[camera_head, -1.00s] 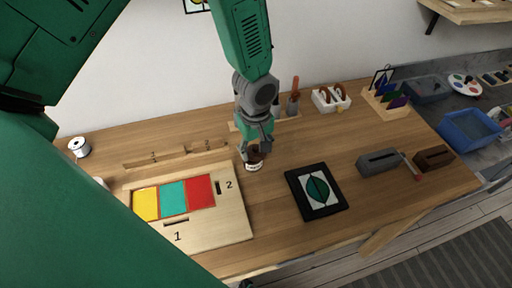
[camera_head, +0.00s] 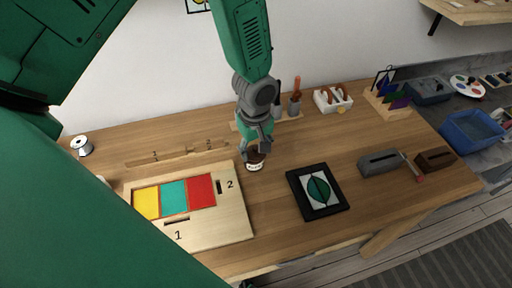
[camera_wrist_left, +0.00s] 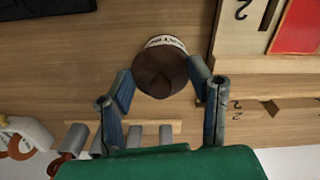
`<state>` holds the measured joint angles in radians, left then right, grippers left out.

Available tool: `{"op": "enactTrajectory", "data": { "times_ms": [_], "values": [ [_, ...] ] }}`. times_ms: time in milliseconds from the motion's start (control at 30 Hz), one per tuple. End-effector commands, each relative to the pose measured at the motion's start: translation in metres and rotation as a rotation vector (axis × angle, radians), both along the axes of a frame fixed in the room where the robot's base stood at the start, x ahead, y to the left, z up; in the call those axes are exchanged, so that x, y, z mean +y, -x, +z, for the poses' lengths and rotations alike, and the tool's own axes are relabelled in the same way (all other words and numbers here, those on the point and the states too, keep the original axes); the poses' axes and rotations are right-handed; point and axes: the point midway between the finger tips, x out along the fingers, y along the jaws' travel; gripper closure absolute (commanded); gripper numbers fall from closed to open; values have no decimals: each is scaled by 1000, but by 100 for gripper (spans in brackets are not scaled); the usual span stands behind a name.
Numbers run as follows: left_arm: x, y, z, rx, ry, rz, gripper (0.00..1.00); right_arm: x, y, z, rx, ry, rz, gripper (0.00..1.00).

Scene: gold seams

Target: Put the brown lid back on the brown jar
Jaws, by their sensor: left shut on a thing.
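The brown jar (camera_head: 254,167) stands on the wooden table right of the puzzle board, its pale lettered label facing the front. In the left wrist view the label (camera_wrist_left: 165,42) shows as a strip beyond the lid. The brown lid (camera_wrist_left: 160,76) is between the fingers of my left gripper (camera_wrist_left: 161,80), which is shut on it. In the head view my left gripper (camera_head: 258,145) points down over the jar, with the lid at the jar's top. The lid hides the jar's mouth, so I cannot tell whether it is fully seated. My right gripper is not in view.
A puzzle board (camera_head: 240,222) with yellow, teal and red tiles lies left of the jar. A black framed leaf picture (camera_head: 318,190) lies to the right. A cup with tools (camera_head: 295,106) and a white box (camera_head: 332,99) stand behind. Table between jar and frame is clear.

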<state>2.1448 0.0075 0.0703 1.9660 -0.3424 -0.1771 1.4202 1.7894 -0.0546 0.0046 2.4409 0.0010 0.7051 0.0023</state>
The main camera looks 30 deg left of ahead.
Motion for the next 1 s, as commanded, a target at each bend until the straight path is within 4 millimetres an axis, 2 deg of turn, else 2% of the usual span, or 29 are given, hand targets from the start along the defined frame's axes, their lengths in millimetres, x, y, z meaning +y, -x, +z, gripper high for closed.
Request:
{"op": "enactTrajectory", "data": {
  "times_ms": [1000],
  "values": [
    [8, 1, -2, 1, 0, 1, 73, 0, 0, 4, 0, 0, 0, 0]
  ]
}}
